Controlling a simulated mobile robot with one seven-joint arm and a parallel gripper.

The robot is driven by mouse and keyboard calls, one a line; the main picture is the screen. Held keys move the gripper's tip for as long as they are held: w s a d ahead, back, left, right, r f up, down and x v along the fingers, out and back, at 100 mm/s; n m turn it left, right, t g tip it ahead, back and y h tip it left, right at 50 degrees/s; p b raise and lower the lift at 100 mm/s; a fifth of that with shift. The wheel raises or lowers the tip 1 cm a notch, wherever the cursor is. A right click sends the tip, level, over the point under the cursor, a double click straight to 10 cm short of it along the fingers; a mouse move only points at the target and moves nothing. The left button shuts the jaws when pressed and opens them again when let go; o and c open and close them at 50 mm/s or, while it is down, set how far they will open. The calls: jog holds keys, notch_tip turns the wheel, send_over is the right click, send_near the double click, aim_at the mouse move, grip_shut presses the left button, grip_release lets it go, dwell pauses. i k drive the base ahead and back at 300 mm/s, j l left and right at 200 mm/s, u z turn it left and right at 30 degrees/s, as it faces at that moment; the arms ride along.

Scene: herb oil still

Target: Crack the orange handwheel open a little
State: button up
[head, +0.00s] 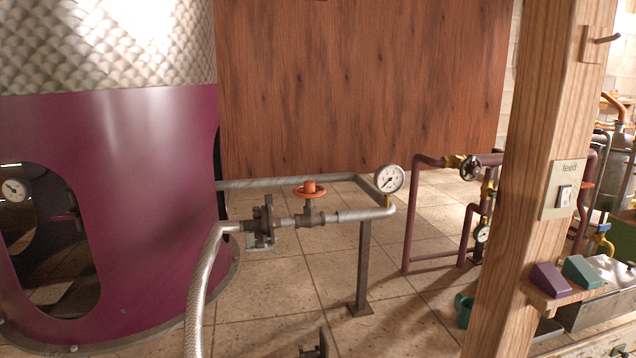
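The orange handwheel (309,191) sits on top of a valve in a grey horizontal pipe (345,214), in the middle of the head view. It lies flat, with a raised orange hub at its centre. How far the valve is turned cannot be told. My gripper is not in view. Another orange handwheel (587,185) shows partly behind the wooden post at the right.
A braided hose (203,285) runs from the pipe's left flange. A purple tank (140,200) fills the left; a wooden post (530,180) stands right.

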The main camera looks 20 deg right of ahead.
aim_at(309, 192)
jog(key=l+u, duration=0.2)
jog(key=l, duration=0.85)
jog(key=i+l, duration=0.1)
jog(key=l, duration=0.4)
jog(key=l+u, duration=0.15)
jog(key=l, duration=0.35)
jog(key=i+l, duration=0.3)
jog(key=l, duration=0.25)
